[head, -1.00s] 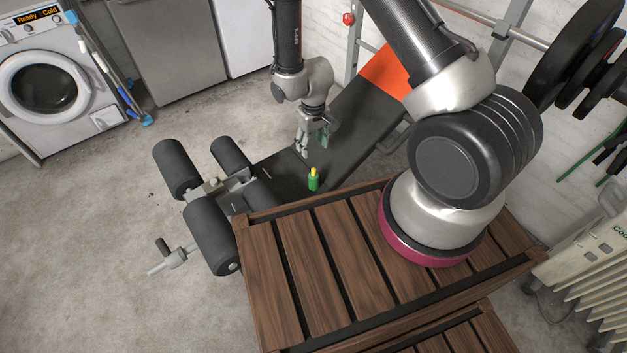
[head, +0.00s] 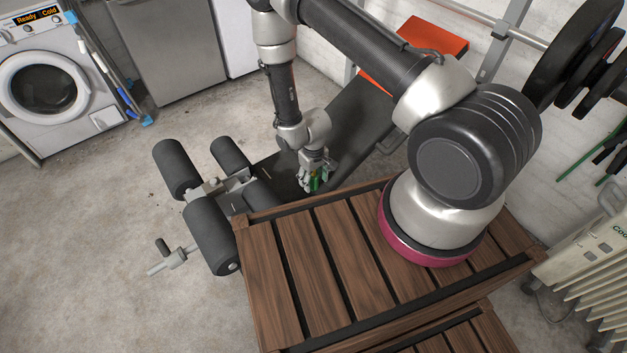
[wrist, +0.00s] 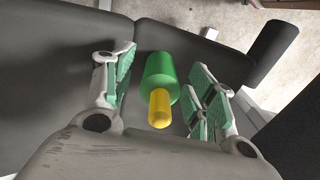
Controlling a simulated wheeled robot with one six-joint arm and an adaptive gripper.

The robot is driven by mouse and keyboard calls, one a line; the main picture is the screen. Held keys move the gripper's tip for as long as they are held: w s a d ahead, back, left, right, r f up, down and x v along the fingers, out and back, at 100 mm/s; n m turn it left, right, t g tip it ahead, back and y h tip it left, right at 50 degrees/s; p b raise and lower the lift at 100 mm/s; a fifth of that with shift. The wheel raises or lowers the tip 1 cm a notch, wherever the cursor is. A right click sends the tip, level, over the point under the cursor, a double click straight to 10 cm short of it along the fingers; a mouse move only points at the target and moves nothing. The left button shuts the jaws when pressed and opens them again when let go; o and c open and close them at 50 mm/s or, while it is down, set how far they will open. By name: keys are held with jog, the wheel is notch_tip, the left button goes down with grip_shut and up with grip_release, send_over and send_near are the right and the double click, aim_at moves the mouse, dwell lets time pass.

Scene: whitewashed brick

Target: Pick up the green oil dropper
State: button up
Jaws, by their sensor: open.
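The green oil dropper (wrist: 160,74) has a green body and a yellow tip. In the wrist view it stands between the two open fingers of my gripper (wrist: 163,98), with a gap on each side. In the head view the green dropper (head: 314,184) is mostly hidden by my gripper (head: 317,176), which is around it. The dropper is on the black pad of the weight bench (head: 345,125).
Bench foam rollers (head: 211,238) lie to the left of the gripper. A slatted wooden crate (head: 290,270) is close in front, under my arm's base. Weight plates (head: 572,55) hang at upper right. A washing machine (head: 45,85) stands far left.

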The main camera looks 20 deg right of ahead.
jog(key=shift+c, duration=0.4)
jog(key=c, duration=1)
jog(key=shift+r, duration=0.1)
jog(key=shift+c, duration=0.2)
